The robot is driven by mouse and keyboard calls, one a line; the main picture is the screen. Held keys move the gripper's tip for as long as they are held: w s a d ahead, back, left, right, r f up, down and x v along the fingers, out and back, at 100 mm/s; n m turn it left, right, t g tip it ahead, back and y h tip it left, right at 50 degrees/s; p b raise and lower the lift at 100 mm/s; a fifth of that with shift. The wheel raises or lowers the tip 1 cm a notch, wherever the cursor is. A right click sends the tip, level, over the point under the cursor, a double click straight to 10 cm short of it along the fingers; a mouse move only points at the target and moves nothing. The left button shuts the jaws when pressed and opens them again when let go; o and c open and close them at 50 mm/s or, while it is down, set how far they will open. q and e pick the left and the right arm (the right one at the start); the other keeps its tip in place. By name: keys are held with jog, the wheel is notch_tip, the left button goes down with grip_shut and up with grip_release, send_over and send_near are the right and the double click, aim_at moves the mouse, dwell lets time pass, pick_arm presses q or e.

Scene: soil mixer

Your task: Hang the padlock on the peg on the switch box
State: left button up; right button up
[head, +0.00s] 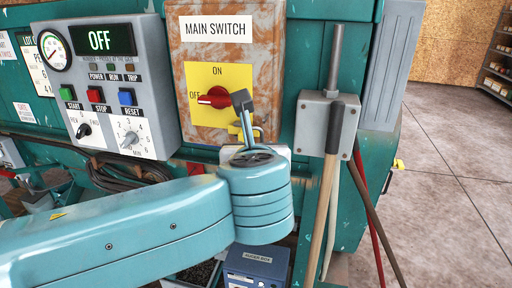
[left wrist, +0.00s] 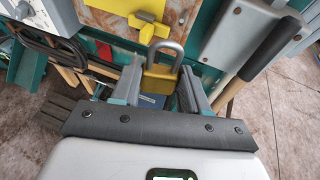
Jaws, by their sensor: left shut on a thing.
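The padlock (left wrist: 158,79) has a brass-yellow body and a grey shackle standing up. In the left wrist view it sits between the two fingers of my left gripper (left wrist: 160,84), which is shut on its body. The rusty switch box (head: 229,55) carries a yellow plate (head: 200,78) with a red knob (head: 214,97) and a dark grey lever. A yellow peg-like part (left wrist: 151,32) shows just beyond the shackle; whether they touch I cannot tell. In the head view my wrist hides most of the padlock and the fingers. My right gripper is not in view.
A grey control panel (head: 118,75) reading OFF stands left of the box. Right of it is a grey bracket (head: 318,110) holding long-handled tools (head: 327,180). A black cable coil (head: 125,172) hangs below the panel. Open floor (head: 450,200) lies at right.

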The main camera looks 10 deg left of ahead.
pick_arm(q)
jog(key=shift+w+a, duration=0.1)
jog(key=shift+w, duration=0.5)
jog(key=shift+w+f+p, duration=0.25)
jog(key=shift+w, duration=1)
jog(key=shift+w+f+p, duration=0.2)
jog(key=shift+w+p, duration=0.05)
jog(key=shift+w, duration=1)
jog(key=shift+w+f+p, duration=0.25)
jog(key=shift+w, duration=1)
jog(key=o, duration=1.2)
jog(key=shift+d, duration=0.25)
jog(key=shift+a, duration=0.2)
